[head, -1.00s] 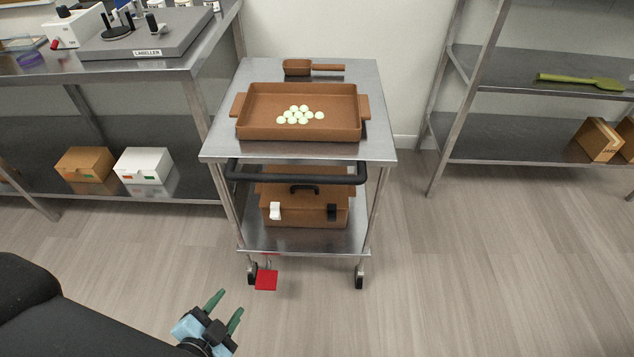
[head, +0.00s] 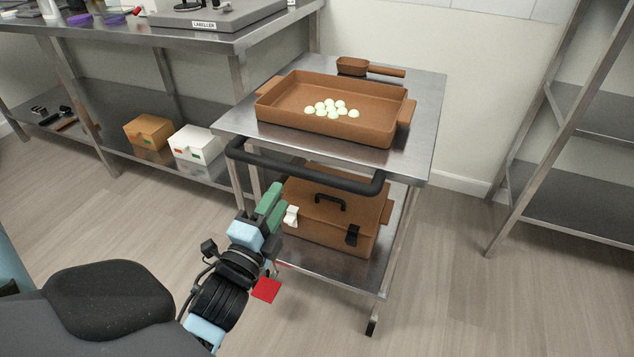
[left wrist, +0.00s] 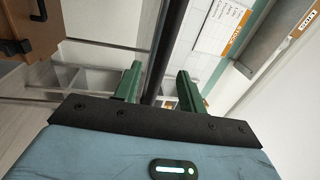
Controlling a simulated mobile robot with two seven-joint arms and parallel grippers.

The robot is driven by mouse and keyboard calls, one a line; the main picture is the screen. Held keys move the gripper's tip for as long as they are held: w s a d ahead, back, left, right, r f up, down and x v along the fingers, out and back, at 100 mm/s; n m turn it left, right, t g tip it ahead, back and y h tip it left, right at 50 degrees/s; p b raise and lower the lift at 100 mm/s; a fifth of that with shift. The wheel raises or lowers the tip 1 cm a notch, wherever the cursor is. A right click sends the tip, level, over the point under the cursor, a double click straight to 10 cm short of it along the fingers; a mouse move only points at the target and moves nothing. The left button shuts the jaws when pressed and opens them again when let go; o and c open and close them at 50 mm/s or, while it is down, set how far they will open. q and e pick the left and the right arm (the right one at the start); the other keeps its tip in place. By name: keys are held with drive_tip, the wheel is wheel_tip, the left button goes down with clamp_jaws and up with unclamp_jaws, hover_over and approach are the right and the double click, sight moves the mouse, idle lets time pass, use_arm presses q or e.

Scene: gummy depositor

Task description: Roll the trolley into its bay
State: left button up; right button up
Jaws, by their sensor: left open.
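The steel trolley (head: 420,160) stands between the left bench and the right rack, turned at an angle. Its black push handle (head: 310,168) runs along the near side and shows as a dark bar in the left wrist view (left wrist: 166,45). My left gripper (head: 272,200) is open just below the handle in the head view. In the left wrist view its green fingers (left wrist: 159,75) stand on either side of the bar. I cannot tell whether they touch it. A red tab (head: 265,290) shows low at the trolley's near side. My right gripper is out of view.
The trolley carries a brown tray (head: 392,130) of pale drops, a brown scoop (head: 355,67) and, below, a brown case (head: 330,225). The steel bench (head: 230,40) is close on the left; the rack (head: 540,130) stands right. Floor is clear at lower right.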

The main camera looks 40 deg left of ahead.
sight(295, 171)
use_arm(q)
drive_tip(key=shift+r+b+x, duration=0.2)
drive_tip(key=shift+b+x, duration=0.1)
drive_tip(key=shift+x, duration=3.9)
drive_tip(key=shift+s, duration=0.1)
clamp_jaws()
